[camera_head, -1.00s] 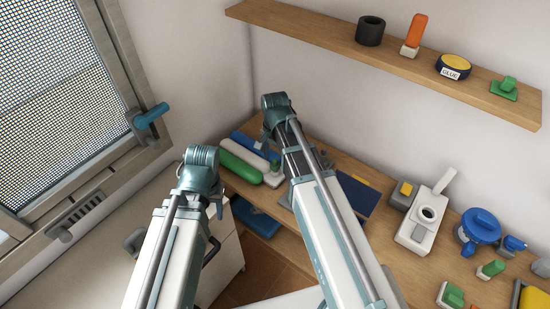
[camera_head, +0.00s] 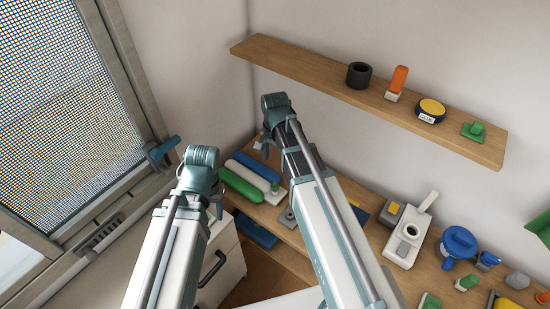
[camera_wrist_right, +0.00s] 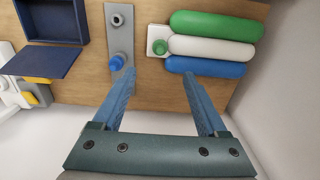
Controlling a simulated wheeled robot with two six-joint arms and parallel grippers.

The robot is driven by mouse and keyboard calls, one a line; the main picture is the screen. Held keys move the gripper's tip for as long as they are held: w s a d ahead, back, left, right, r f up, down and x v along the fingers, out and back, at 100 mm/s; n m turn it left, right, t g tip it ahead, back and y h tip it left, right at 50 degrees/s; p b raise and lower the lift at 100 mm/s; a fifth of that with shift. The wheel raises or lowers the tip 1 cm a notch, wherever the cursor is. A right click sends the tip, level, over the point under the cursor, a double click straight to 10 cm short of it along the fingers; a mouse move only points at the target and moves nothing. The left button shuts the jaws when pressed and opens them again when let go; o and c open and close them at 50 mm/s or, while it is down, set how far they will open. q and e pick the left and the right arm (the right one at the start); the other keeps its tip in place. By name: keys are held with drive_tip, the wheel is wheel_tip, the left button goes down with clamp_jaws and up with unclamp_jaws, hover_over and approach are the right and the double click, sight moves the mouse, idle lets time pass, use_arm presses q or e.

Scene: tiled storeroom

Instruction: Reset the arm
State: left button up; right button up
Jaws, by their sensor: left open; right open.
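My left arm (camera_head: 170,235) rises at the left of the head view, with its wrist joint at the top. Its gripper (camera_head: 218,205) is open and mostly hidden behind the wrist. My right arm (camera_head: 325,220) reaches over the workbench (camera_head: 345,188). Its gripper is open in the right wrist view (camera_wrist_right: 157,76), with two blue fingers apart and nothing between them. Beyond the fingertips lie a green roll (camera_wrist_right: 215,25), a white roll (camera_wrist_right: 210,46) and a blue roll (camera_wrist_right: 205,66). A grey plate with a blue knob (camera_wrist_right: 116,62) lies near the left finger.
A wall shelf (camera_head: 320,80) holds a black ring (camera_head: 360,75), an orange-handled item (camera_head: 397,82) and a glue tin (camera_head: 430,110). A white device (camera_head: 408,235) and a blue round item (camera_head: 459,242) stand on the bench. A window (camera_head: 65,110) and drawer cabinet (camera_head: 225,265) are left.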

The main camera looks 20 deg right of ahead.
idle(0.7)
drive_tip(key=s+a+n+h+b, duration=0.1)
drive_tip(key=s+a+n, duration=0.9)
drive_tip(key=s+n, duration=0.4)
drive_tip(key=shift+s+a+f, duration=0.15)
drive_tip(key=shift+a+f, duration=0.1)
drive_tip(key=shift+f, duration=0.2)
